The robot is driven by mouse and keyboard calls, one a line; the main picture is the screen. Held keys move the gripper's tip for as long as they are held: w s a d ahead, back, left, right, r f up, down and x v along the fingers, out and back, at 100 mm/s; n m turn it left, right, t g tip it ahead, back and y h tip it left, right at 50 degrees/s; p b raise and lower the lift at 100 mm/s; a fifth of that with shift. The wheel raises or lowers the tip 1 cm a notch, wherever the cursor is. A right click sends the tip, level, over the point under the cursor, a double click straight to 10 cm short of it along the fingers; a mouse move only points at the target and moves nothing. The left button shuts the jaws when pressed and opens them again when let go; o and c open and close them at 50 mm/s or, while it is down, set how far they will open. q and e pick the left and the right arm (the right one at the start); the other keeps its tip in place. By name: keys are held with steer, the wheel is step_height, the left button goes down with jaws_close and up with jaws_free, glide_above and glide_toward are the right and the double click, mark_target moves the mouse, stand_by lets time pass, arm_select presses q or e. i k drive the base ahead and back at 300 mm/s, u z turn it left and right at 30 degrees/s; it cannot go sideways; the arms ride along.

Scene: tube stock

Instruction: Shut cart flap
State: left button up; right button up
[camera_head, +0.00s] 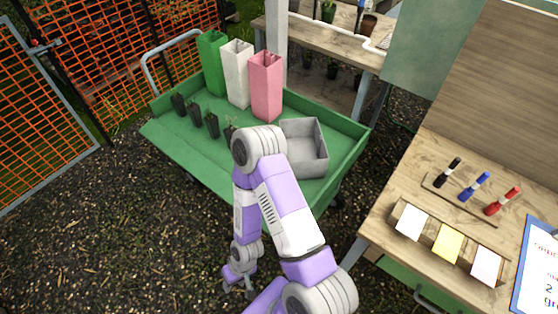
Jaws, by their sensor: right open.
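The green cart (345,131) stands in the middle, with raised walls at its back and right. Its near side has no upright wall; the green flap (178,150) seems to lie folded outward there, sloping down toward me. My right arm crosses in front of the cart and hides the middle of the flap. My right gripper (239,287) points down, open and empty, low over the ground in front of the flap and apart from it. My left gripper is not in view.
The cart holds green, white and pink tall pots (266,88), several small black pots (212,125) and a grey bin (309,148). A wooden bench (388,219) with markers and cards stands right. An orange mesh fence (40,120) is left. Gravel in the left front is clear.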

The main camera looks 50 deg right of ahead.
mark_target(216, 179)
steer(key=z, duration=4.6)
steer(key=k, duration=1.3)
steer(key=u, duration=2.05)
steer(key=i, duration=0.5)
steer(key=z, duration=0.1)
